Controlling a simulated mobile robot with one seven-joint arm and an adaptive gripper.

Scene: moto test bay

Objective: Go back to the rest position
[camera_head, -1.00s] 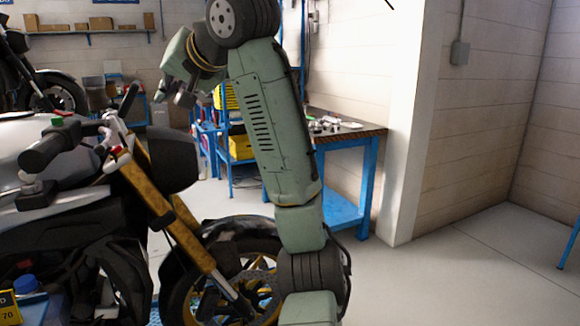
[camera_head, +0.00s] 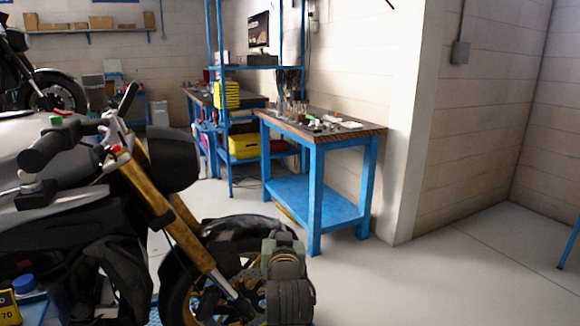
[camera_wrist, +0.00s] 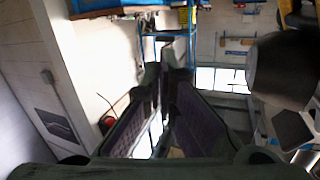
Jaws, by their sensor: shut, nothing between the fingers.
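My gripper (camera_wrist: 166,75) shows in the wrist view with its two dark fingers converging near the middle; it is shut and empty. In the head view only a short greenish part of my arm with dark ribbed joints shows low in the middle, in front of the motorcycle's front wheel. My gripper cannot be made out there.
A motorcycle (camera_head: 150,195) with golden forks fills the left side, close to my arm. A blue workbench (camera_head: 315,190) with small items stands behind it. A blue shelf frame (camera_head: 220,100) holds yellow bins. Floor at the right (camera_head: 450,275) is clear.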

